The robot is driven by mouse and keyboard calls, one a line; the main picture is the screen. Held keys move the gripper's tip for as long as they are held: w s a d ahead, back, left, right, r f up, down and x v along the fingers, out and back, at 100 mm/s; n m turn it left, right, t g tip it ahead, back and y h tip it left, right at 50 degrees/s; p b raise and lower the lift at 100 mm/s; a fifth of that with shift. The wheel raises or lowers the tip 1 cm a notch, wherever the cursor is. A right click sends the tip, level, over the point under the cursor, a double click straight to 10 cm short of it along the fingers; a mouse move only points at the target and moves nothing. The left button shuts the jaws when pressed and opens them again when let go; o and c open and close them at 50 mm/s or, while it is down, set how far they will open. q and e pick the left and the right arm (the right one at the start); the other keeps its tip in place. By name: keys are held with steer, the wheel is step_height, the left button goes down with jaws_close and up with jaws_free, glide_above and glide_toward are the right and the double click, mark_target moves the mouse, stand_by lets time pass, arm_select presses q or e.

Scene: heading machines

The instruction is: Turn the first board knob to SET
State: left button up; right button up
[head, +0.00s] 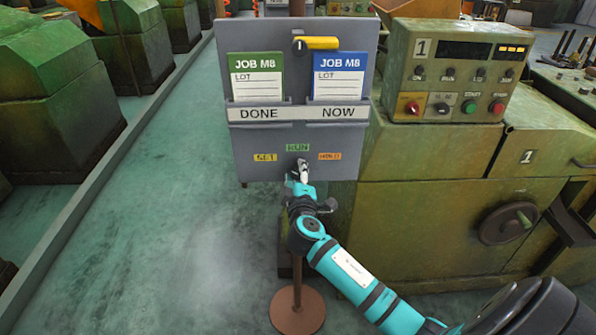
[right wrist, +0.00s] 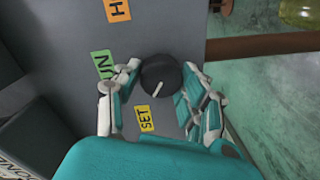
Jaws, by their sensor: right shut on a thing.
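The grey board (head: 245,135) carries SET (head: 265,157), RUN (head: 297,147) and HOLD (head: 330,156) labels in an arc near its lower edge. My right gripper (head: 299,172) is at the board just below RUN and hides the knob in the head view. In the right wrist view, the round black knob (right wrist: 161,72) sits between the two fingers of my right gripper (right wrist: 160,92), which is shut on it. The knob's pale pointer line slants down-left, toward the side of the SET label (right wrist: 145,118). My left gripper is not in view.
Above the labels are DONE and NOW pockets with a green card (head: 256,78) and a blue card (head: 339,78), and a yellow handle (head: 320,43). A green machine with a control box (head: 455,70) stands close on the right. Open floor (head: 150,250) lies left.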

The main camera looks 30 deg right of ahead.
stand_by(0.5)
steer(key=o, duration=1.2)
steer(key=v, duration=1.2)
